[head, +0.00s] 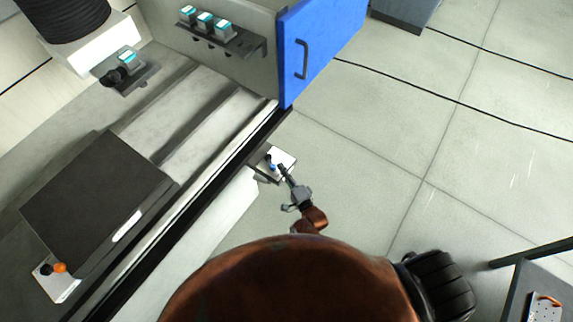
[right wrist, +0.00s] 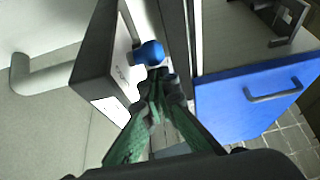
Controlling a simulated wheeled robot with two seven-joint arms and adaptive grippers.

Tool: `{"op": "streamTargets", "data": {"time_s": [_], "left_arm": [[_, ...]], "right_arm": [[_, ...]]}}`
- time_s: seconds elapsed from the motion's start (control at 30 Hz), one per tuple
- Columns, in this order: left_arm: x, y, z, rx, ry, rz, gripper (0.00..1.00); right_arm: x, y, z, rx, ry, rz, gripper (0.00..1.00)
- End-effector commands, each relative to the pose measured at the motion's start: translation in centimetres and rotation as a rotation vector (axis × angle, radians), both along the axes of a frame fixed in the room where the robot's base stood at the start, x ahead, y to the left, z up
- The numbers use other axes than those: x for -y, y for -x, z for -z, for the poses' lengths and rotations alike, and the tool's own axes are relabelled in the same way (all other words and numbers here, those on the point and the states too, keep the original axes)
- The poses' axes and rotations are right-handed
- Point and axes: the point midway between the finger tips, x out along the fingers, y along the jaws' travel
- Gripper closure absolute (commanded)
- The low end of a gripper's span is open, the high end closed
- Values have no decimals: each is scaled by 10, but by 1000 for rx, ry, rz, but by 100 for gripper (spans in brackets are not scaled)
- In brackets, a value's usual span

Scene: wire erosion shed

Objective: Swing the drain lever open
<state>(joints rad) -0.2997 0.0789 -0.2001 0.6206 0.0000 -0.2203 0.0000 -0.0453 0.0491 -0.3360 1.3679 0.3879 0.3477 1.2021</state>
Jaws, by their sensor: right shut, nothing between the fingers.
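A small lever with a blue knob (head: 272,167) sits on a white plate (head: 286,158) at the machine's front edge. In the right wrist view the blue knob (right wrist: 148,53) stands out from a dark-edged box with a white face (right wrist: 117,67). My right gripper (head: 283,169) is shut and empty, with its tips (right wrist: 158,75) right beside the knob; I cannot tell whether they touch it. The lever's arm is mostly hidden behind the knob and fingers. My left gripper is not in view.
A blue door (head: 325,45) with a handle stands beyond the lever. Another plate with an orange knob (head: 60,267) is at the lower left. A pale pipe (right wrist: 22,75) is at the left in the wrist view. The tiled floor (head: 400,130) at right is mostly clear.

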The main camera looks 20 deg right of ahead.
Motion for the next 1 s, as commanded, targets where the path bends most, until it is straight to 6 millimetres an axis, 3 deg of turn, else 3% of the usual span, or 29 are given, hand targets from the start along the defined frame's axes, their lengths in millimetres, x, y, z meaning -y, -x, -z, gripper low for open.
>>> {"op": "streamTargets", "data": {"time_s": [0.53, 1.0], "left_arm": [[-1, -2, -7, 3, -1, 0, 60], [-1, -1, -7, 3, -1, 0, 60]], "right_arm": [[-34, 7, 0, -2, -2, -10, 100], [-39, 7, 0, -2, -1, -13, 100]]}}
